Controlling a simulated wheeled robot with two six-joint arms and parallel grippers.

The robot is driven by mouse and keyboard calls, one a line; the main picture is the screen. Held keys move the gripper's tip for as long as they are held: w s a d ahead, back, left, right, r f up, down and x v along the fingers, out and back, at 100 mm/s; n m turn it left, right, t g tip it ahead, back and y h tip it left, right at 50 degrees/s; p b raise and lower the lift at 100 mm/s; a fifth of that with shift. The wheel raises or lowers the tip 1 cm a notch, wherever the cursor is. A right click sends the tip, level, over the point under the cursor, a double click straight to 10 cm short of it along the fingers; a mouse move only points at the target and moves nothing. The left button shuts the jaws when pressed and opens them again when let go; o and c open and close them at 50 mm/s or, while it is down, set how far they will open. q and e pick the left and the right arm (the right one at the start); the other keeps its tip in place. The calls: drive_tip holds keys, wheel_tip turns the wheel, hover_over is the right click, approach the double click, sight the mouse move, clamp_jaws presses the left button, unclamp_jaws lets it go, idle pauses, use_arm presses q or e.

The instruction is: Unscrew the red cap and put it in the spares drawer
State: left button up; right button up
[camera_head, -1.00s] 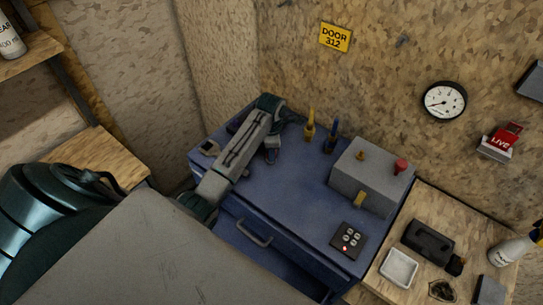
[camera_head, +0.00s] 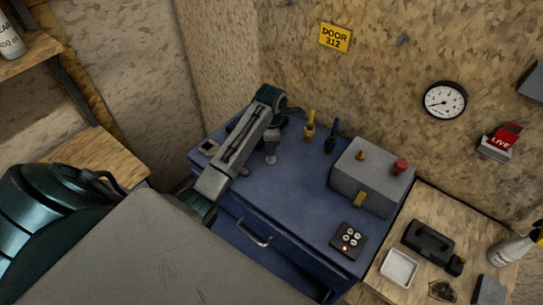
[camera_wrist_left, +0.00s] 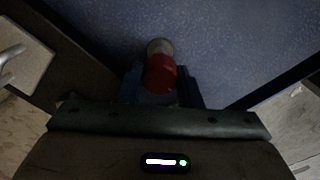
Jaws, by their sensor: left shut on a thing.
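My left gripper (camera_head: 271,138) is at the rear left of the blue cabinet top. In the left wrist view (camera_wrist_left: 160,88) its fingers are shut on a red cap (camera_wrist_left: 160,74). A pale round end (camera_wrist_left: 160,46) shows just beyond the cap; I cannot tell whether they touch. In the head view I cannot make out the held cap; a small pale stub (camera_head: 270,160) shows below the gripper. A drawer handle (camera_head: 253,232) is on the cabinet front; no label is readable, and my arm hides part of the front. My right gripper is out of view.
A grey box (camera_head: 362,185) with a red knob (camera_head: 401,166) stands at the cabinet's right, near a yellow-handled tool (camera_head: 310,126) and a blue-handled one (camera_head: 332,137). A button pad (camera_head: 348,241) lies in front. The middle of the top is clear.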

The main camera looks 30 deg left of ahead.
use_arm(q)
drive_tip(key=shift+r, duration=0.25)
idle(0.3)
drive_tip(key=shift+r, duration=1.95)
